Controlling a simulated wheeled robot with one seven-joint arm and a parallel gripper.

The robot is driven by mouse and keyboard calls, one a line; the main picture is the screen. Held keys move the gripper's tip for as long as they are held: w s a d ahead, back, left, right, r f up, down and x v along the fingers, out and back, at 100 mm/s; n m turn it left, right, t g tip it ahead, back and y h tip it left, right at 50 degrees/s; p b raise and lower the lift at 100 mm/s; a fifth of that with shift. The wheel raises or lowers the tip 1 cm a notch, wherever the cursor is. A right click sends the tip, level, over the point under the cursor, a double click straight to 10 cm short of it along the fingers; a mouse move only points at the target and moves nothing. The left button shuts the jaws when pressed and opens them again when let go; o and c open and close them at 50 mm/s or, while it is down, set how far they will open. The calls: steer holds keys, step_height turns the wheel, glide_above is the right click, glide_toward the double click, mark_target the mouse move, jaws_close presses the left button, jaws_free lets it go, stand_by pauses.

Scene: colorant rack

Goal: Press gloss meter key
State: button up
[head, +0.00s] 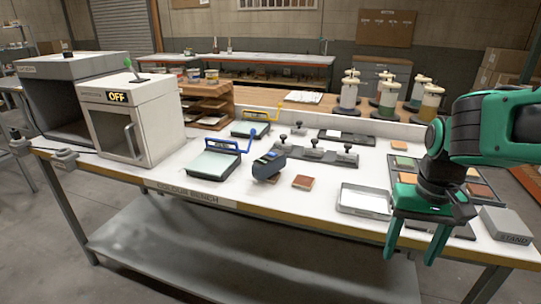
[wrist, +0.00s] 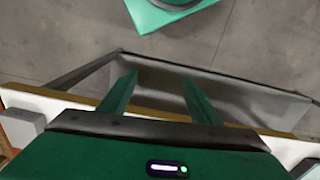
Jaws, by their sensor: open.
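The device that looks like the gloss meter (head: 268,164) is a small dark blue and grey box with a dark patch on its top. In the head view it sits near the front middle of the bench, and its key is too small to make out. My gripper (head: 410,256) is open and empty, fingers pointing down at the bench's front edge, well to the right of the meter. The wrist view shows its two green fingers (wrist: 159,80) apart over the front edge, with the lower shelf and floor beyond. The meter is not in the wrist view.
A brown tile (head: 303,182) lies right of the meter, and a blue-handled panel (head: 213,163) left of it. A white tray (head: 363,200) lies between meter and gripper. A grey stand block (head: 506,224) is at the right.

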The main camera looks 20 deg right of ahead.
jaws_close()
stand_by(1.5)
